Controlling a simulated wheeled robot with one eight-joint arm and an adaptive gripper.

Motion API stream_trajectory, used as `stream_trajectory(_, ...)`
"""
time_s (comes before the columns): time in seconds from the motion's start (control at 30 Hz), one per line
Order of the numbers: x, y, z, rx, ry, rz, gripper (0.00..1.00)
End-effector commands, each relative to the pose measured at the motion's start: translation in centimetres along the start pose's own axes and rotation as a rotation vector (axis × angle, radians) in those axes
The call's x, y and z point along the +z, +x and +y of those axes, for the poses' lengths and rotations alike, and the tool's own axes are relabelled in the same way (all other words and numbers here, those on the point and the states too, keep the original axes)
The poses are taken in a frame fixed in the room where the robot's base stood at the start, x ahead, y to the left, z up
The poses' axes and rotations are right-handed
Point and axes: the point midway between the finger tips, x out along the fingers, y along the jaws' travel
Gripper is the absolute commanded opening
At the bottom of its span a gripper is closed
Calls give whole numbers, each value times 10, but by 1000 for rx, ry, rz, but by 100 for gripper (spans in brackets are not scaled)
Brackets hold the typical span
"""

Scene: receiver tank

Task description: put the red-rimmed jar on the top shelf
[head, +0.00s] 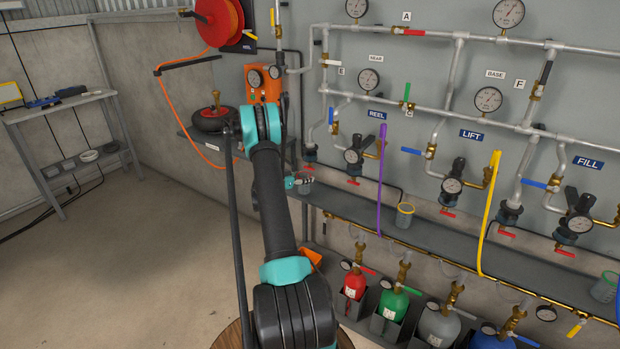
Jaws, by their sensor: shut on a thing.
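My gripper (303,182) is mostly hidden behind my arm, in the middle of the head view. It is shut on a small grey see-through jar (305,189), at the left end of the long grey wall shelf (460,228). Only a little of the jar shows, with a faint reddish rim. I cannot tell whether the jar touches the shelf. A yellow-rimmed jar (404,217) stands on this shelf further right, and a green-rimmed jar (604,288) stands near the right edge.
Pipes, gauges and valves line the wall above the shelf. A purple strap (381,180) and a yellow strap (487,215) hang over its front. Gas cylinders (395,303) stand below. A side bench (65,108) is at left; the floor between is clear.

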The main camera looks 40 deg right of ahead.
Motion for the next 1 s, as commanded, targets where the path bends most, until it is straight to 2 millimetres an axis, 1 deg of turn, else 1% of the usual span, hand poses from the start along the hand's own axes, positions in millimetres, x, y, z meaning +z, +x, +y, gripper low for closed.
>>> stream_trajectory(0.17, -6, 20, 2, 3, 1, 0, 20)
stream_trajectory(0.3, -14, 44, 2, 3, 1, 0, 20)
stream_trajectory(0.4, 0, 46, 0, 0, 0, 0, 20)
stream_trajectory(0.6, 2, 46, 0, 1, 0, 0, 20)
stream_trajectory(0.63, 2, 46, 0, 1, 0, 0, 54)
stream_trajectory(0.8, 2, 46, 0, 0, 0, 0, 74)
stream_trajectory(1.0, 2, 45, 0, 0, 0, 0, 74)
